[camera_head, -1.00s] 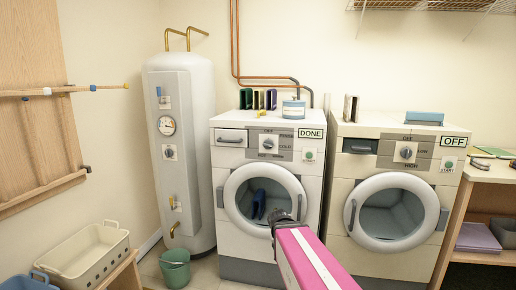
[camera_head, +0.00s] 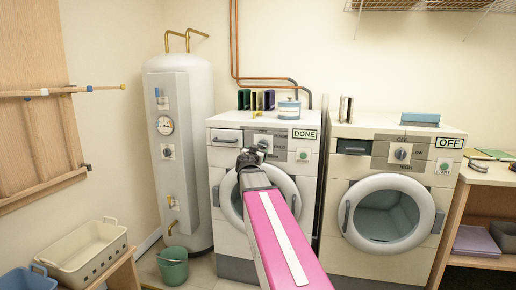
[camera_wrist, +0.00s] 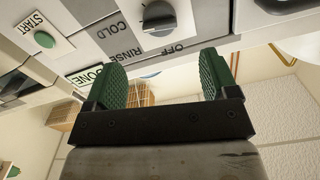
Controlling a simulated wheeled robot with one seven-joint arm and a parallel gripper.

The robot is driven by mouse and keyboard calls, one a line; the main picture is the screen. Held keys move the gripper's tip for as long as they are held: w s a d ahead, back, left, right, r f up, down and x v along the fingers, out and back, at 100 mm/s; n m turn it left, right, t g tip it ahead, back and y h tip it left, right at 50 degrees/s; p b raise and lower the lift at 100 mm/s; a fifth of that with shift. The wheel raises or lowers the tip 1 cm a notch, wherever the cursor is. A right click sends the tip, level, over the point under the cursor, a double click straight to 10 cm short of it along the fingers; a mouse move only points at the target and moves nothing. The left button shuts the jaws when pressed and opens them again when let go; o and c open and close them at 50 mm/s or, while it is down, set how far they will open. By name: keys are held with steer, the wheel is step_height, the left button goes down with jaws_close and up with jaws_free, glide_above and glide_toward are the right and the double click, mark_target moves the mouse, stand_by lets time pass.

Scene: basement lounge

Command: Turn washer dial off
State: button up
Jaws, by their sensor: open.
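The left machine (camera_head: 232,150) is white with a DONE sign (camera_head: 304,134) on its panel. My gripper (camera_head: 254,157) is in front of the panel, just at the dial in the picture. In the wrist view my gripper (camera_wrist: 160,78) has its green-padded fingers apart and empty, with the dial beyond them, not between them.
A second machine (camera_head: 445,180) at right has its own dial (camera_head: 400,154) and an OFF sign (camera_head: 449,143). A white water tank (camera_head: 200,110) stands at left. A green bucket (camera_head: 173,268) is on the floor. Small boxes and a jar (camera_head: 289,109) stand on the left machine.

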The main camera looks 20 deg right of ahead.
mark_target(262, 146)
steer(key=x, duration=1)
steer(key=shift+d, duration=0.1)
steer(key=c, duration=0.9)
